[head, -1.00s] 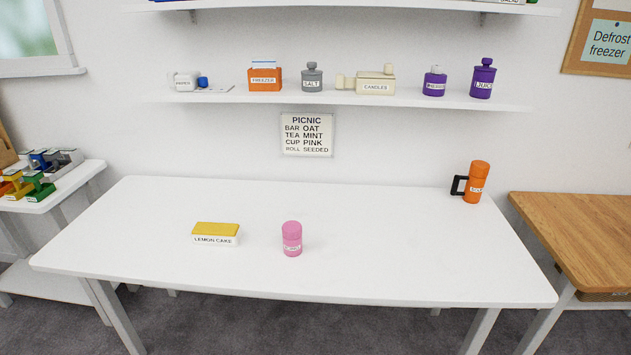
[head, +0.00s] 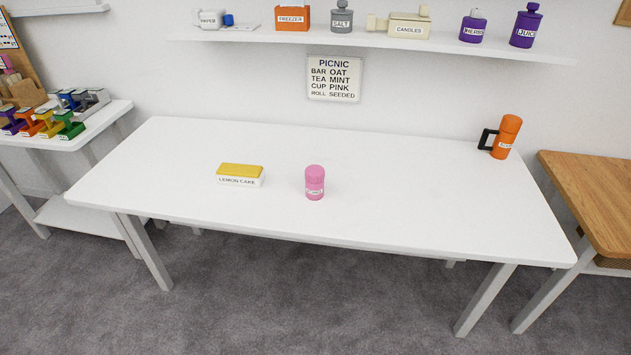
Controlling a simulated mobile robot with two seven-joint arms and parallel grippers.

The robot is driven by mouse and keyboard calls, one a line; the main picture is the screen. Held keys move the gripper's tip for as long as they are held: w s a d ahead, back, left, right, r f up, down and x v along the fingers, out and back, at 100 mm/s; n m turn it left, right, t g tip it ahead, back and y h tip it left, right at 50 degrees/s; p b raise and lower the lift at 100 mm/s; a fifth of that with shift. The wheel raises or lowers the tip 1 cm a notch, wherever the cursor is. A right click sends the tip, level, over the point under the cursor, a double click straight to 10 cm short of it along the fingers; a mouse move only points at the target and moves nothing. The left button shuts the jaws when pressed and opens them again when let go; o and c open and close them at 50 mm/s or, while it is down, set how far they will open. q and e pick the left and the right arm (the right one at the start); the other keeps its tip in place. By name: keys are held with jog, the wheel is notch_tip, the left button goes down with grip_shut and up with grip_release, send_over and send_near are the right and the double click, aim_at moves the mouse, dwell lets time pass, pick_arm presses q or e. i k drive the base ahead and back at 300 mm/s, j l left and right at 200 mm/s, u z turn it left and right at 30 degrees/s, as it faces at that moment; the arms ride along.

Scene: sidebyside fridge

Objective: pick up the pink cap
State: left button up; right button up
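A pink jar (head: 315,188) with a small white label stands upright near the middle of the white table (head: 400,200). Its pink cap (head: 314,170) is on top, seated on the jar. The label is too small to read. Neither of my grippers shows in the head view.
A yellow-lidded box labelled LEMON CAKE (head: 240,176) is left of the jar. An orange flask (head: 506,138) with a black handle stands at the table's back right. A wall shelf (head: 380,38) holds several containers. The table's front and right are clear.

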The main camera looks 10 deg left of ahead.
aim_at(314, 174)
jog(key=i+l+u, duration=0.15)
jog(key=i+l, duration=0.6)
